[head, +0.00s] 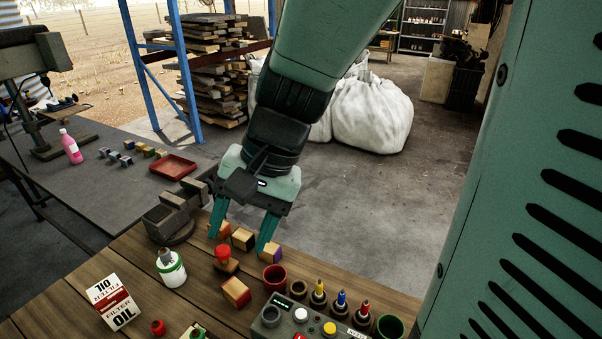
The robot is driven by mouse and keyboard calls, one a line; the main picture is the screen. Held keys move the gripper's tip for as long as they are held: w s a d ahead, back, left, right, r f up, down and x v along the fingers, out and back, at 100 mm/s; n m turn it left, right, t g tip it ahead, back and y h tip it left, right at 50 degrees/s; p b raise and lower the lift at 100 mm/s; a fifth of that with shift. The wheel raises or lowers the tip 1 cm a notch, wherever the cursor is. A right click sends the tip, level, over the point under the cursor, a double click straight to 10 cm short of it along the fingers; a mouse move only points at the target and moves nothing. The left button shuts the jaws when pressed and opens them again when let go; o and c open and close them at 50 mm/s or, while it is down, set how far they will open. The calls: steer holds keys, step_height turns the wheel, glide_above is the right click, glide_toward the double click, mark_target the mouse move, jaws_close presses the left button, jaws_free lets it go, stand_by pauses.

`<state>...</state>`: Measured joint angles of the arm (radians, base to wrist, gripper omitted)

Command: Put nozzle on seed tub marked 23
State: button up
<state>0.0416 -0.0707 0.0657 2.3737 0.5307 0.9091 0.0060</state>
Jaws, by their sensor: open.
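My gripper (243,237) is open above the wooden bench, its two green fingers pointing down around a wooden block (243,239); I cannot tell their exact height. Nozzle-like pieces with a yellow tip (318,291), a blue tip (341,301) and a red tip (363,312) stand in a row at the front right. A dark red cup (274,278) and a green cup (389,326) stand at either end of this row. I cannot read a 23 anywhere or tell which piece is the seed tub.
A grey control box (300,316) with buttons sits at the front. A white-and-green bottle (171,268), an oil filter box (112,302), a vise (168,219) and several wooden blocks (236,292) crowd the bench. A side table (110,185) holds a red tray (173,167).

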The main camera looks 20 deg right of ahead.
steer(key=s+d+r+n+t+h, duration=0.4)
steer(key=s+d+r, duration=0.3)
steer(key=r, duration=0.3)
steer(key=shift+s+d+r+t+h, duration=0.15)
steer(key=shift+s+d+t+h, duration=0.15)
steer(key=shift+d+t, duration=0.45)
